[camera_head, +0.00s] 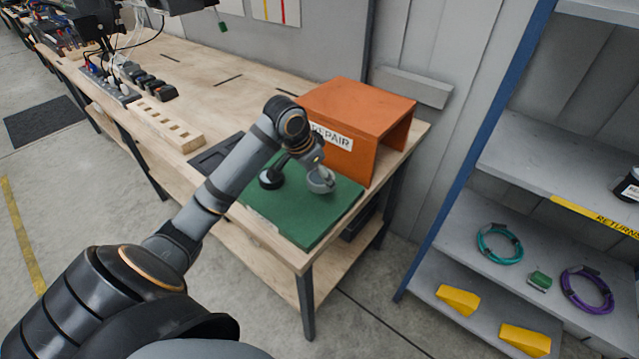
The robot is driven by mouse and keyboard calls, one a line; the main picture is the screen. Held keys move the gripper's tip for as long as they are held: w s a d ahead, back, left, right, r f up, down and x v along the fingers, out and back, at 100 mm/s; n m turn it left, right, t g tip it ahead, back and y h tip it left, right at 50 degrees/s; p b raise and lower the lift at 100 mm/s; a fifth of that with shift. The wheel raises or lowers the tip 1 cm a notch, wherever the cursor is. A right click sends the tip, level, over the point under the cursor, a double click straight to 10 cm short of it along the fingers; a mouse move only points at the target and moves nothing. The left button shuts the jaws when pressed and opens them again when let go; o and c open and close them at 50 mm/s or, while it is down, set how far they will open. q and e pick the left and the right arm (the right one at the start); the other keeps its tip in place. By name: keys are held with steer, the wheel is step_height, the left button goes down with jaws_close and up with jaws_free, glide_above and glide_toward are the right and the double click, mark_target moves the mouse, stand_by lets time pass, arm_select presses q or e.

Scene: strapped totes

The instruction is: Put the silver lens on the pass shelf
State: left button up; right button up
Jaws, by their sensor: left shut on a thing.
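My left gripper (316,163) is over the green mat (318,219) on the wooden bench, in front of the orange bin. It is shut on a silver-grey rounded piece (321,181), which looks like the silver lens. I cannot tell whether that piece touches the mat. A dark round piece (270,180) is on the mat just left of it. No label reading "pass" is legible in this view. My right gripper is not in view.
The orange bin (372,105), marked REPAIR, stands at the bench's right end. A blue-framed rack stands at right; one shelf carries a yellow RETURNS label (597,217). Lower shelves hold a teal coil (499,243), a purple coil (587,290) and yellow pieces (458,299).

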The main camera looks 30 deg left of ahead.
mark_target(319, 185)
arm_select(q)
steer(key=f, duration=0.3)
steer(key=shift+w+a+f+p, duration=0.1)
steer(key=shift+w+f+p, duration=0.2)
steer(key=shift+f+p, duration=0.05)
steer(key=shift+f, duration=0.1)
steer(key=shift+f, duration=0.1)
steer(key=o, duration=1.3)
steer(key=v, duration=1.2)
